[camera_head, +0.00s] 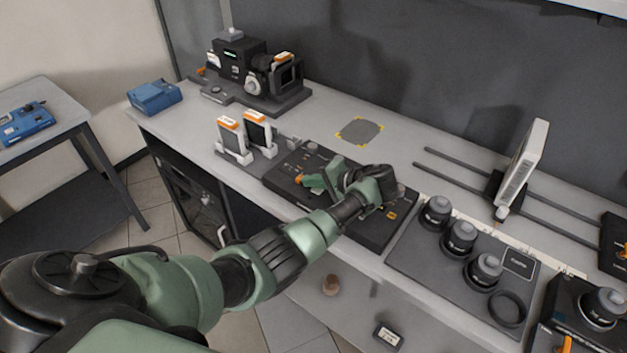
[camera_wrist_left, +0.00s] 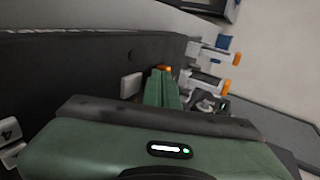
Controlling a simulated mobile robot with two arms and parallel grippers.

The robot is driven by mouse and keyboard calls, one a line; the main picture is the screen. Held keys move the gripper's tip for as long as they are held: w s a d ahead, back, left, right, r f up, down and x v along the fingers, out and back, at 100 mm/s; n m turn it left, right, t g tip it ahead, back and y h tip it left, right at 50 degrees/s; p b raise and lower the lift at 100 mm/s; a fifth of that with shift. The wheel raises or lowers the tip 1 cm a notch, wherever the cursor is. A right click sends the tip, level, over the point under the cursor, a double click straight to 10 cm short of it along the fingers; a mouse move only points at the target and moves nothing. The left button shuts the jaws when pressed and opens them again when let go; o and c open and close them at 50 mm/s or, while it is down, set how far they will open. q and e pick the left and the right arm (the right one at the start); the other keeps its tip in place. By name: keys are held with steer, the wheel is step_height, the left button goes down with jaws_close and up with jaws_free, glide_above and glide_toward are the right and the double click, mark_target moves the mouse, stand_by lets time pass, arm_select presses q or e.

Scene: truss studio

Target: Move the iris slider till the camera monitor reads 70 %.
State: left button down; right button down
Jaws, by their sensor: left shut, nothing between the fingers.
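A dark control panel (camera_head: 285,180) lies on the bench below my left arm. My left gripper (camera_head: 310,183) is shut and empty, low over the panel's left part. Its green fingers (camera_wrist_left: 163,88) show closed together in the wrist view. A small orange piece (camera_head: 299,180) is at the fingertips; it also shows in the wrist view (camera_wrist_left: 165,69). It may be the iris slider's knob; I cannot tell whether the fingers touch it. The black camera (camera_head: 236,62) stands at the back left. I cannot make out a monitor reading. My right gripper is not in view.
Two upright orange-topped cards in white holders (camera_head: 232,140) stand left of the panel. A lens mat (camera_head: 430,262) with several lenses lies to the right. A white upright panel (camera_head: 522,165) stands on rails. A grey patch (camera_head: 359,131) lies behind on clear bench.

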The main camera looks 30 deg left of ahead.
arm_select(q)
steer(key=shift+a, duration=0.15)
steer(key=a, duration=0.6)
steer(key=shift+w, duration=0.25)
steer(key=shift+d, duration=0.1)
steer(key=shift+d+r, duration=0.1)
